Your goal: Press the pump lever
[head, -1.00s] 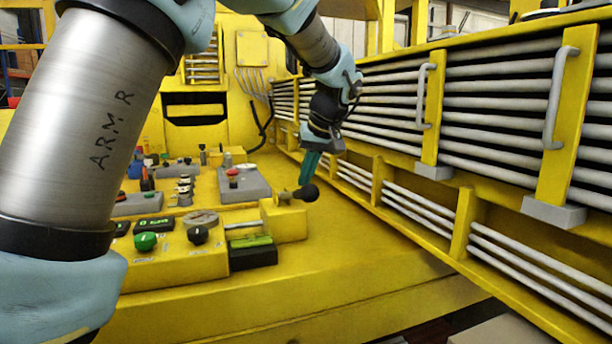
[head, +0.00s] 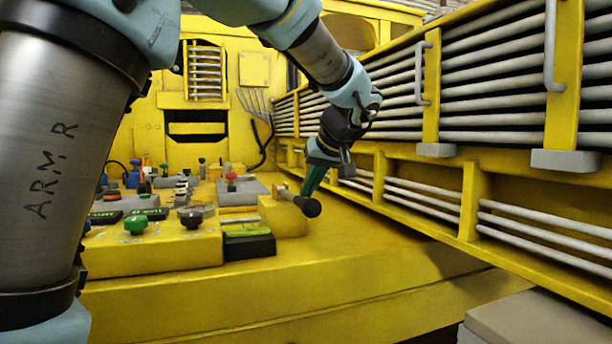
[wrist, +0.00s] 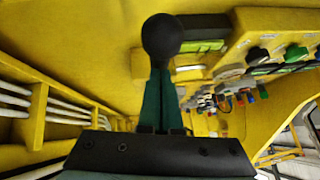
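The pump lever (head: 296,199) is a short grey rod with a black ball knob, rising from a yellow block (head: 283,219) at the right end of the control panel. The knob also shows in the wrist view (wrist: 162,38), upper middle. My gripper (head: 310,182) has teal fingers pointing down just behind the lever in the head view. In the wrist view the fingers (wrist: 158,95) lie close together with a thin gap, and the knob covers their tips. The gripper looks shut with nothing seen between the fingers. I cannot tell whether it touches the lever.
A green-topped black box (head: 249,243) sits left of the lever block. The control panel (head: 150,262) carries several knobs and switches. A yellow rack with grey pipes (head: 480,90) runs along the right, close to my arm. The yellow deck (head: 350,240) right of the lever is clear.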

